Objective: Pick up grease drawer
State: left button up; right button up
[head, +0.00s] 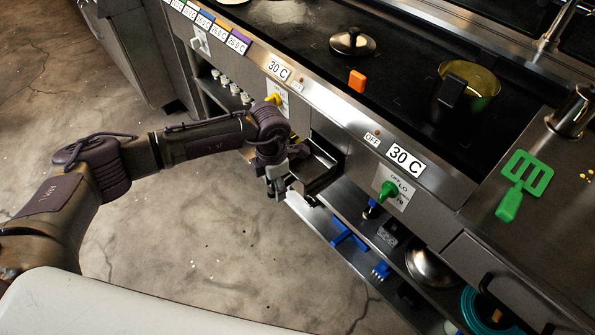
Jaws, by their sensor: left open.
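The grease drawer (318,172) is a small dark metal tray. It sticks out of the stove's front panel, between the yellow and green knobs, near the middle of the head view. My left gripper (277,188) is right at the drawer's outer left end, pointing down, with its jaws open. The gripper and wrist overlap part of the drawer's front, so I cannot tell whether the fingers touch it. My right gripper is not in view.
The yellow knob (273,99) is close beside my left wrist. The green knob (388,189) is to the right. A lower shelf (322,222) with blue tools runs below the drawer. The floor (215,245) on the left is clear.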

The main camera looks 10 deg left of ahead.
pick_arm(q)
grip_shut()
jog(key=shift+r, duration=0.1)
dwell(0.3)
notch_tip(320, 180, up, 4)
jog(key=shift+w+r, duration=0.1)
jog(key=s+d+r+b, duration=0.1)
jog(key=s+d+r, duration=0.5)
jog(key=s, duration=0.3)
jog(key=shift+d+r, duration=0.35)
jog(key=shift+d, duration=0.4)
